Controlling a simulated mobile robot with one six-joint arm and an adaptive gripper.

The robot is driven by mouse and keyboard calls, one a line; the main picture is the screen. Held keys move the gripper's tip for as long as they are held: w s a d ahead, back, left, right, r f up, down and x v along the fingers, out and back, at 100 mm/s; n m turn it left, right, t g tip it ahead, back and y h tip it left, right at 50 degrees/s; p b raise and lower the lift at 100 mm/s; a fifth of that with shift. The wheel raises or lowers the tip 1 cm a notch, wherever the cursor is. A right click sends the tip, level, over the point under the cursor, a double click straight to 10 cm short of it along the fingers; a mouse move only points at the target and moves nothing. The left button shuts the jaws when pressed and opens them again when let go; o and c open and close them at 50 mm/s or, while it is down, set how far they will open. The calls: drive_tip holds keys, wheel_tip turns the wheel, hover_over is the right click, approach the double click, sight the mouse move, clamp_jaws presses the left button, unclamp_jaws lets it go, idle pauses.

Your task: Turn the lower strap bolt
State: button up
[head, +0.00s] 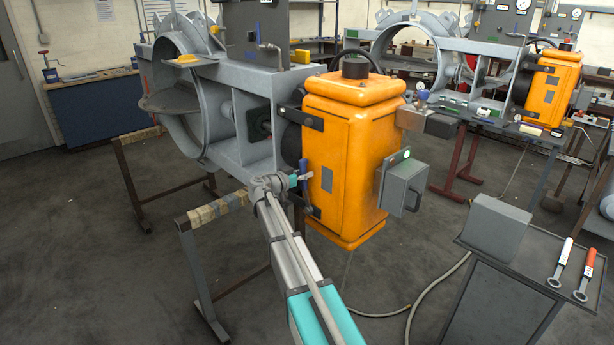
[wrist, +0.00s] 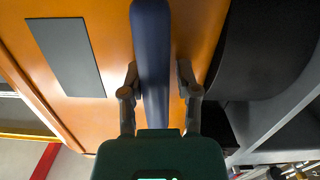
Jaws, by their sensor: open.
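The orange actuator housing (head: 350,160) is fixed to the side of the grey damper ring (head: 180,95). A dark lower strap (head: 311,211) shows at its lower left edge; its bolt is hidden or too small to make out. A blue handle (head: 303,172) stands roughly upright in front of the housing's left edge. It also shows as a dark blue bar in the wrist view (wrist: 152,50). My gripper (wrist: 158,75) is open, with one finger on each side of the blue handle and small gaps visible.
A grey box (head: 403,185) sticks out from the housing's right side. A dark cart (head: 510,270) at the lower right carries a white-handled spanner (head: 560,264) and a red-handled spanner (head: 586,275). A trestle (head: 212,210) stands left of my arm. A hose lies on the floor.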

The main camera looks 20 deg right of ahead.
drive_tip(key=shift+w+a+n, duration=0.35)
drive_tip(key=shift+w+n, duration=0.15)
idle(0.4)
drive_tip(key=shift+w, duration=0.1)
idle(0.3)
drive_tip(key=shift+w+a+f+n, duration=0.15)
drive_tip(key=shift+w+a+n, duration=0.05)
drive_tip(key=shift+w+n, duration=0.25)
clamp_jaws()
drive_tip(key=shift+d, duration=0.1)
idle(0.8)
